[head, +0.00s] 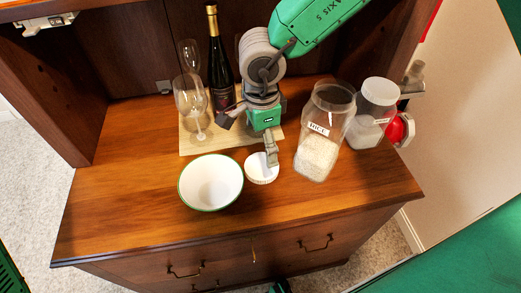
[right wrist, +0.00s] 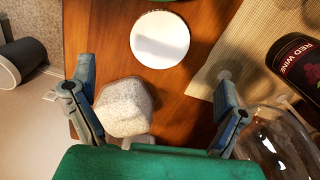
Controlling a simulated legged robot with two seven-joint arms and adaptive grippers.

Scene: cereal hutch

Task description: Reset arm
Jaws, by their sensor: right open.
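My right gripper (head: 250,138) hangs over the wooden counter (head: 130,190), with its arm coming in from the top. Its two fingers are spread apart with nothing held between them. One fingertip appears close above the white round lid (head: 262,168); I cannot tell whether it touches. In the right wrist view the open gripper (right wrist: 155,80) shows the white lid (right wrist: 160,40) beyond its fingers. My left gripper is not in view.
An open rice jar (head: 318,155) and a second clear jar (head: 372,115) stand right of the gripper. A white bowl (head: 210,183) sits front left. The counter's front left is clear.

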